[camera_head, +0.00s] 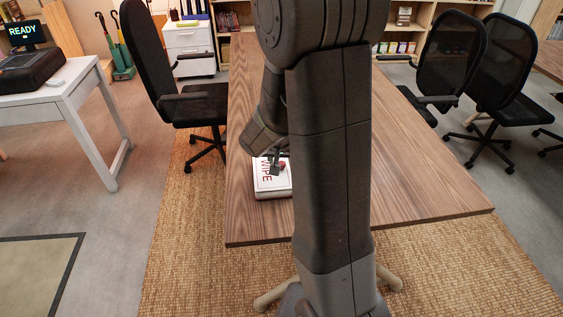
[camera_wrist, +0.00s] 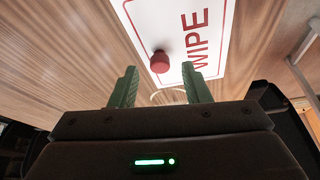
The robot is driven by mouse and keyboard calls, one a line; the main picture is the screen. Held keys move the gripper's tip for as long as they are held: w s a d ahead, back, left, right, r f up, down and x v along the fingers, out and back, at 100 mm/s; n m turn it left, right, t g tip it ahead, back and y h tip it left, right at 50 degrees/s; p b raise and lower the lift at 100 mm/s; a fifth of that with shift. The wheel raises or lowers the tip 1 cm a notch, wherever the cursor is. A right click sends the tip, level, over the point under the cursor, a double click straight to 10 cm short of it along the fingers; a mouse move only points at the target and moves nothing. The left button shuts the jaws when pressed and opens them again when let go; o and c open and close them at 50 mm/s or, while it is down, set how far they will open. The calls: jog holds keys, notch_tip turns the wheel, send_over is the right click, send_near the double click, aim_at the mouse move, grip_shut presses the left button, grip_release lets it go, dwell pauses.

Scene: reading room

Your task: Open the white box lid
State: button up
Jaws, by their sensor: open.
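The white box (camera_head: 272,193) lies on the wooden table, with red WIPE lettering on its top; my arm hides its right part. Its white lid (camera_wrist: 222,66) shows in the wrist view with a red border line and a round red knob (camera_wrist: 160,61). The lid looks closed. My gripper (camera_wrist: 159,68) is open and empty, its two green fingers apart and pointing toward the knob. The knob appears between and just beyond the fingertips; I cannot tell the exact gap. In the head view my gripper (camera_head: 276,161) is over the box top.
The wooden table (camera_head: 430,190) is bare to the right of my arm. Black chairs stand at its left (camera_head: 150,65) and right (camera_head: 450,55). A white desk (camera_head: 88,85) with a dark device is at far left. Shelves line the back.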

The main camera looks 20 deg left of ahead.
jog(key=shift+w+a+f, duration=0.1)
jog(key=shift+w+f, duration=0.15)
jog(key=shift+f, duration=0.4)
jog(key=shift+c, duration=0.4)
grip_shut()
jog(key=w+d, duration=0.1)
jog(key=d, duration=0.1)
jog(key=w+d+p, duration=0.1)
jog(key=w+d, duration=0.1)
jog(key=w+d+p, duration=0.1)
jog(key=d, duration=0.2)
jog(key=shift+w+d+r, duration=0.1)
jog(key=shift+w, duration=0.1)
jog(key=shift+w+d, duration=0.25)
jog(key=shift+d, duration=0.15)
jog(key=shift+o, duration=0.4)
grip_release()
